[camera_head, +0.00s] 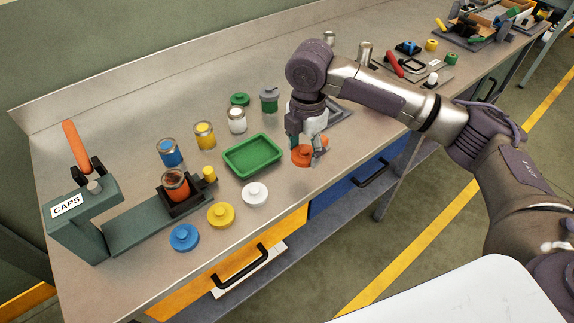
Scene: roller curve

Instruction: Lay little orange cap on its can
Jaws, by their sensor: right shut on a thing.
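The orange cap (301,157) is held in my right gripper (310,156), which is shut on it above the front edge of the bench. The can with orange content (175,185) stands upright and uncapped in a dark holder on the green press base, left of the gripper and well apart from it. My left gripper does not show in the head view.
A green tray (252,154) lies between the gripper and the can. White (255,194), yellow (221,215) and blue (184,237) caps lie along the front. The press marked CAPS (82,210), with an orange-handled lever (76,146), stands at left. Blue, yellow and white cans stand behind.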

